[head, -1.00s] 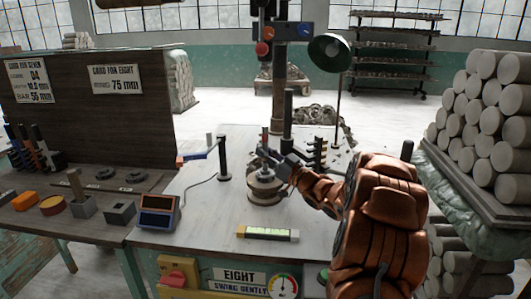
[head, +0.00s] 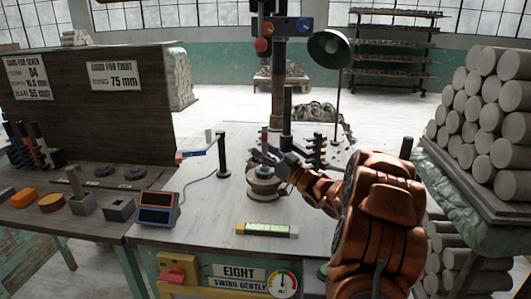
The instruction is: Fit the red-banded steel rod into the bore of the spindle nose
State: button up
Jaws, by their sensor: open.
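The rod with a reddish band (head: 265,137) stands upright above the spindle nose (head: 263,184), a round, stepped metal piece on the pale bench top. The rod's lower end is hidden behind my gripper's fingers, so I cannot tell how deep it sits in the bore. My gripper (head: 262,156) is at the end of my copper-coloured arm, coming in from the right. Its dark fingers are open around or just beside the rod, above the spindle nose. The bore itself is hidden.
A dark post (head: 286,120) stands close behind the rod, with a dark rack (head: 316,151) to its right. A slim post (head: 223,155) with a blue-ended arm stands left.

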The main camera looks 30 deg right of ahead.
jog(key=r+v, duration=0.3)
jog(key=v, duration=1.3)
jog(key=shift+s+d, duration=0.2)
jog(key=shift+s, duration=0.5)
